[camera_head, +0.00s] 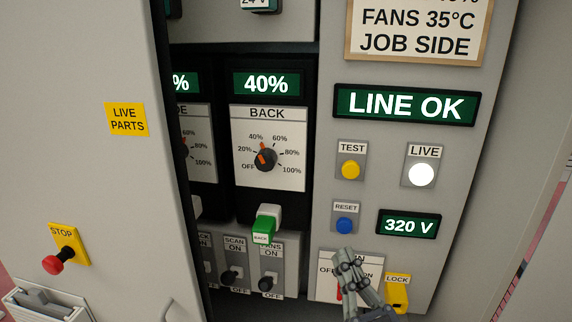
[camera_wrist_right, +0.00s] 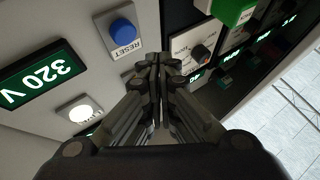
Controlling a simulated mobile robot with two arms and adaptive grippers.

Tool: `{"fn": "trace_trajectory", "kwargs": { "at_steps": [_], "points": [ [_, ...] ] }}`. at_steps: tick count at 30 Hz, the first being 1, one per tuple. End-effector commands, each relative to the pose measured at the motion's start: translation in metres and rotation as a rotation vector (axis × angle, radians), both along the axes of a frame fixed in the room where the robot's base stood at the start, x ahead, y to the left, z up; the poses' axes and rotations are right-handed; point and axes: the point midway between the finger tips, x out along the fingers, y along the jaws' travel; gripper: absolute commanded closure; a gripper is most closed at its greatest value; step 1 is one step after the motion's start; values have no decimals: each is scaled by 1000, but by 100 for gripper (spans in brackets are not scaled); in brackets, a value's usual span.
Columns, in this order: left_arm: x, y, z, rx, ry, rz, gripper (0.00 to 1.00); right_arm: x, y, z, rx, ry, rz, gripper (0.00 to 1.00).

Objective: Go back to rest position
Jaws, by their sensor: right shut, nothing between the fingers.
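My right gripper (camera_head: 346,256) is shut and empty, low in the head view, in front of a partly hidden switch plate (camera_head: 327,268). A bit of red shows beside its fingers; I cannot tell whether they touch it. In the right wrist view the gripper's closed fingertips (camera_wrist_right: 160,62) point at the panel, near the blue RESET button (camera_wrist_right: 122,26). That RESET button (camera_head: 345,225) is just above the gripper in the head view. My left gripper is not in view.
A grey cabinet door (camera_head: 90,180) with a red STOP button (camera_head: 53,265) fills the left. The BACK dial (camera_head: 265,158) points near 40%, below a 40% display. The LINE OK display (camera_head: 405,105), lit LIVE lamp (camera_head: 421,174) and yellow LOCK tag (camera_head: 397,290) are right.

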Motion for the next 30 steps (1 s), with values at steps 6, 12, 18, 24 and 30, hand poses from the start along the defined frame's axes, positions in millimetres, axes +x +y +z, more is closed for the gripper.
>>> {"fn": "trace_trajectory", "kwargs": {
  "at_steps": [6, 12, 18, 24, 30],
  "points": [
    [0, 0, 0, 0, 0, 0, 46, 5, 3, -77, -93, 368, -17, 100],
    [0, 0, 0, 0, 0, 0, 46, -22, -6, -163, -188, 766, -39, 100],
    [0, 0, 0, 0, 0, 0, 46, -84, -22, -237, -273, 1161, -62, 100],
    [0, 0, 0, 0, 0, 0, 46, -151, -39, -277, -334, 1465, -83, 100],
    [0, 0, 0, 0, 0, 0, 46, -210, -52, -295, -375, 1694, -98, 100]
  ]
}}
